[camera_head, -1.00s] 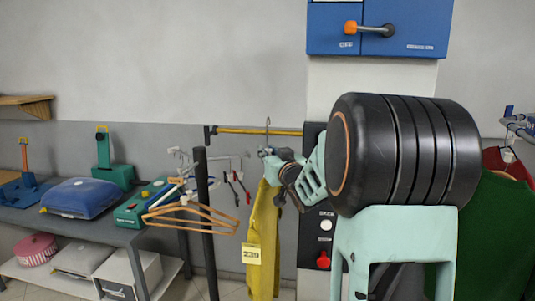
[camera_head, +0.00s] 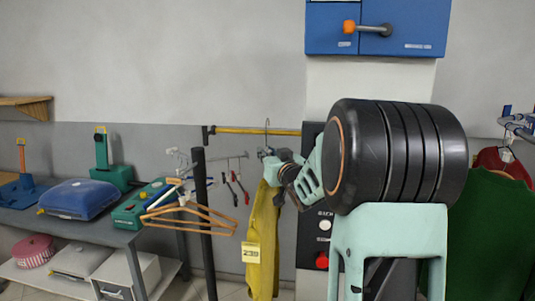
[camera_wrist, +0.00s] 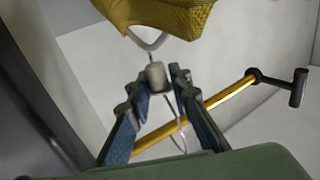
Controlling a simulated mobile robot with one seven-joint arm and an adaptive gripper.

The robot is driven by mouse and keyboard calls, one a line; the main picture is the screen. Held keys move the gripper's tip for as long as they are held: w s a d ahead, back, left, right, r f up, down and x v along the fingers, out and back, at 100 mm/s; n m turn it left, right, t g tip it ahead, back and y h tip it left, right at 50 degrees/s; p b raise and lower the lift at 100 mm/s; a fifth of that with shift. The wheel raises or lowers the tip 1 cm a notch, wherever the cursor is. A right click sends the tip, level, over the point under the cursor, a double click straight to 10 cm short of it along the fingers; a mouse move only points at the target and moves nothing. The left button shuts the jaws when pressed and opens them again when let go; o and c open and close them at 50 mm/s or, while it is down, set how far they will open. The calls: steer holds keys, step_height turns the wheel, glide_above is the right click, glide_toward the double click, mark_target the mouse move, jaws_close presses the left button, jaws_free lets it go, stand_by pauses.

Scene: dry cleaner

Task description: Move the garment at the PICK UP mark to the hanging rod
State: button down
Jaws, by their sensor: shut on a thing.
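A mustard-yellow garment (camera_head: 263,235) hangs upright on a hanger, with a yellow tag reading 239 (camera_head: 251,252). In the wrist view the garment (camera_wrist: 160,15) shows at the top. My gripper (camera_head: 269,154) is shut on the hanger's neck; the wrist view shows my two fingers (camera_wrist: 160,76) around its pale collar (camera_wrist: 156,77). The hanger hook (camera_head: 267,124) overlaps the yellow hanging rod (camera_head: 230,130) in the head view. The rod (camera_wrist: 228,93) also crosses behind the hook in the wrist view. I cannot tell whether the hook touches it.
Wooden hangers (camera_head: 190,213) and clip hangers (camera_head: 232,185) hang left of the garment beside a black post (camera_head: 204,220). A workbench (camera_head: 115,235) with devices stands at left. A green garment (camera_head: 490,240) hangs at right. A blue wall cabinet (camera_head: 380,15) is above.

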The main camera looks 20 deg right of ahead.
steer(key=shift+f+b, duration=1.2)
steer(key=shift+f+b, duration=0.2)
steer(key=shift+b, duration=0.15)
stand_by(0.5)
steer(key=c, duration=1.7)
jaws_free()
steer(key=s, duration=0.4)
steer(key=s+a, duration=0.1)
steer(key=s, duration=0.7)
steer(key=shift+a, duration=0.15)
